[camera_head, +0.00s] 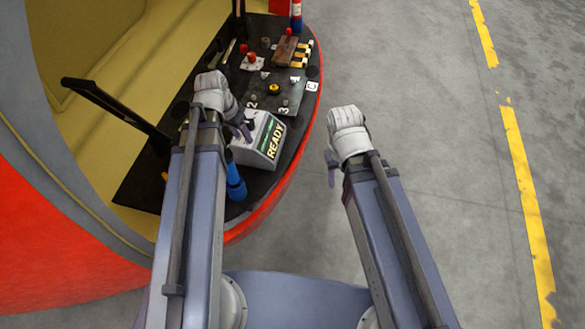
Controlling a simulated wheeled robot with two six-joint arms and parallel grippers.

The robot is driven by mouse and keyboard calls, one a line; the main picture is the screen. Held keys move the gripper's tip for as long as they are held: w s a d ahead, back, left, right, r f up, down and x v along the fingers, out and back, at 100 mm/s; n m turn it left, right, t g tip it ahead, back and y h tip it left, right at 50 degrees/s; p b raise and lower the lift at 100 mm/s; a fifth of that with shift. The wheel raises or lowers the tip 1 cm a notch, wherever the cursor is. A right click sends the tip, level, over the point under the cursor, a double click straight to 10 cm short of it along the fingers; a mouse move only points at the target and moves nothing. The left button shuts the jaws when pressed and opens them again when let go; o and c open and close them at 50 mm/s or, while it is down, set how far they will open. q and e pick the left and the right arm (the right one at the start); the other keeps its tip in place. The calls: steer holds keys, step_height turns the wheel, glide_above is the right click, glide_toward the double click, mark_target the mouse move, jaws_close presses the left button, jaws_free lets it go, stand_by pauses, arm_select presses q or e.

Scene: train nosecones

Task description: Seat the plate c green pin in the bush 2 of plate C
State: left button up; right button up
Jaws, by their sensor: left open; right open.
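Plate C appears as a dark grey plate (292,98) on the black deck, with the marks 2 and 3 at its near side and a white C tag (312,86) to its right. A yellow round piece (274,88) sits on it. I cannot make out a green pin, and bush 2 is too small to tell, near my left gripper. My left gripper (243,130) is open, over the deck by the near left corner of the plate. My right gripper (331,170) is open and empty, off the deck's right edge above the floor.
A grey box marked READY (264,140) stands just right of my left gripper. A blue cylinder (235,184) is nearer. A brown block (285,52), red pieces (252,58) and a striped block (302,53) lie farther back. A black bar (115,106) rises at left. The right floor is clear.

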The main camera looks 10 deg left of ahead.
arm_select(q)
steer(key=s+d+g+y, duration=0.1)
steer(key=s+d, duration=0.4)
steer(key=d, duration=0.4)
steer(key=s+d+g+y, duration=0.1)
steer(key=s+d+y, duration=0.1)
steer(key=s+d, duration=0.3)
steer(key=d, duration=0.4)
steer(key=shift+s+f+n, duration=0.2)
steer(key=shift+s+n, duration=0.1)
steer(key=shift+s, duration=0.05)
step_height(320, 180, up, 6)
steer(key=p, duration=0.5)
steer(key=shift+f+p, duration=0.15)
steer(key=shift+p, duration=0.2)
